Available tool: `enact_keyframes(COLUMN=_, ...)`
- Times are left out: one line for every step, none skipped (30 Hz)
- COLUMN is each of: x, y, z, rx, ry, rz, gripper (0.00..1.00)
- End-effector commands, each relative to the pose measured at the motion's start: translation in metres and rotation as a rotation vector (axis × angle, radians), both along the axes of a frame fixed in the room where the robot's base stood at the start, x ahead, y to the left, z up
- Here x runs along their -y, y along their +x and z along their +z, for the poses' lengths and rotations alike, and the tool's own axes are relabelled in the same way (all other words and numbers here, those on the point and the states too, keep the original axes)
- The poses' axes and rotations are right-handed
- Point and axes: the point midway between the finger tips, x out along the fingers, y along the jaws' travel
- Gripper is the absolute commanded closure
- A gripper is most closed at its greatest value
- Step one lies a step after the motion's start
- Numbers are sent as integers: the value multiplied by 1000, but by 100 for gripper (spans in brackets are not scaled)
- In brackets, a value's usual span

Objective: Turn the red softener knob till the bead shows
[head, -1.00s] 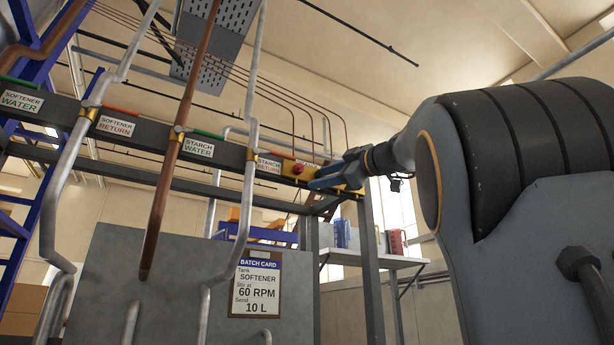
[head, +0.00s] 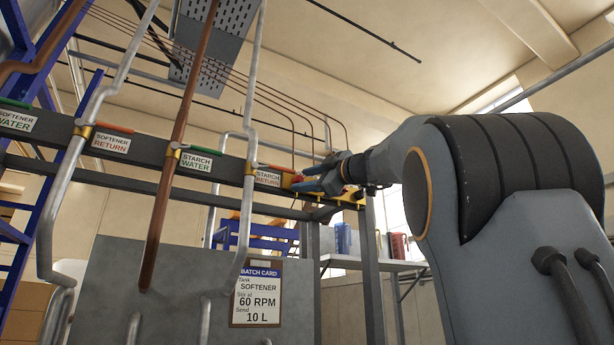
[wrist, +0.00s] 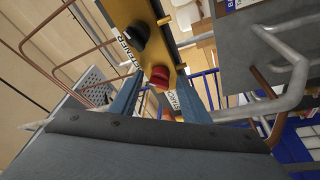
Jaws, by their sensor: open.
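The red knob (wrist: 160,76) sits on a yellow panel (wrist: 172,50) in the wrist view, beside a black knob (wrist: 134,38). A label ending in "TENER" lies along the panel, and one reading "STARCH" is near the red knob. My gripper (wrist: 160,85) is open, with one blue finger on each side of the red knob. I cannot tell whether either finger touches it. In the head view my gripper (head: 303,180) is at the panel (head: 346,198), with a bit of the red knob (head: 297,179) showing by the fingertips. No bead can be made out.
A grey beam (head: 140,152) with labelled pipes runs left of the panel. A batch card (head: 257,293) reading SOFTENER, 60 RPM, 10 L hangs on a grey tank wall (head: 180,270). Blue and red jugs stand on a shelf (head: 370,263) below the panel.

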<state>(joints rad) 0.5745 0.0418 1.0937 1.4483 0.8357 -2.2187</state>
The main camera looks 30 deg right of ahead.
Motion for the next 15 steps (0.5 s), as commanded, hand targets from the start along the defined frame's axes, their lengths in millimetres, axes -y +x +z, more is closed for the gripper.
enact_keyframes(x=0, y=1, z=0, rx=0, ry=0, rz=0, gripper=57)
enact_keyframes(x=0, y=1, z=0, rx=0, ry=0, rz=0, gripper=57)
enact_keyframes(x=0, y=1, z=0, rx=0, ry=0, rz=0, gripper=57)
enact_keyframes(x=0, y=1, z=0, rx=0, ry=0, rz=0, gripper=57)
enact_keyframes(x=0, y=1, z=0, rx=0, ry=0, rz=0, gripper=57)
enact_keyframes(x=0, y=1, z=-1, rx=0, ry=0, rz=0, gripper=57)
enact_keyframes(x=0, y=1, z=-1, rx=0, ry=0, rz=0, gripper=57)
enact_keyframes(x=0, y=1, z=-1, rx=0, ry=0, rz=0, gripper=63)
enact_keyframes(x=0, y=1, z=-1, rx=0, ry=0, rz=0, gripper=69)
enact_keyframes(x=0, y=1, z=-1, rx=-1, ry=0, rz=-1, gripper=74)
enact_keyframes(x=0, y=1, z=-1, rx=0, ry=0, rz=0, gripper=79)
enact_keyframes(x=0, y=1, z=-1, rx=-1, ry=0, rz=0, gripper=86)
enact_keyframes(x=0, y=1, z=-1, rx=-1, ry=0, rz=0, gripper=91)
enact_keyframes(x=0, y=1, z=-1, rx=-1, ry=1, rz=1, gripper=96)
enact_keyframes(x=0, y=1, z=-1, rx=-1, ry=1, rz=1, gripper=96)
